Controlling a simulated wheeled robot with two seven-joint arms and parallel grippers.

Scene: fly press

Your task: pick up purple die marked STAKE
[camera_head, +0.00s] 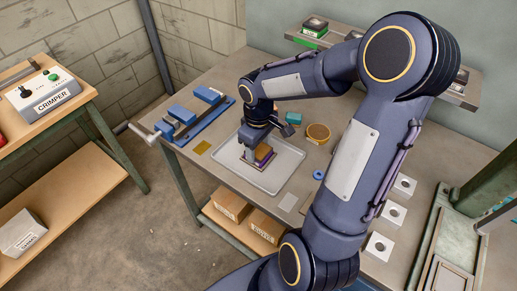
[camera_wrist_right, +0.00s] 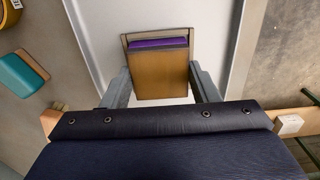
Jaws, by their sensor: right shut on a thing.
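The purple die (camera_head: 263,155) shows as a small block with brown-gold and purple parts, at the metal tray (camera_head: 286,178) on the bench. In the right wrist view the die (camera_wrist_right: 160,72) has a brown face towards me and a purple strip at its far end. My right gripper (camera_wrist_right: 161,88) is shut on the die, with a grey finger at each side. In the head view the right gripper (camera_head: 258,146) points down over the tray. I cannot read the STAKE mark, or tell whether the die touches the tray. My left gripper is not in view.
A blue vise-like tool (camera_head: 192,115) stands at the bench's left end. A round yellow-brown tin (camera_head: 318,133), a teal block (camera_head: 293,118) and a blue ring (camera_head: 318,174) lie right of the tray. Several white blocks (camera_head: 404,185) stand further right. A crimper (camera_head: 52,96) sits on the left table.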

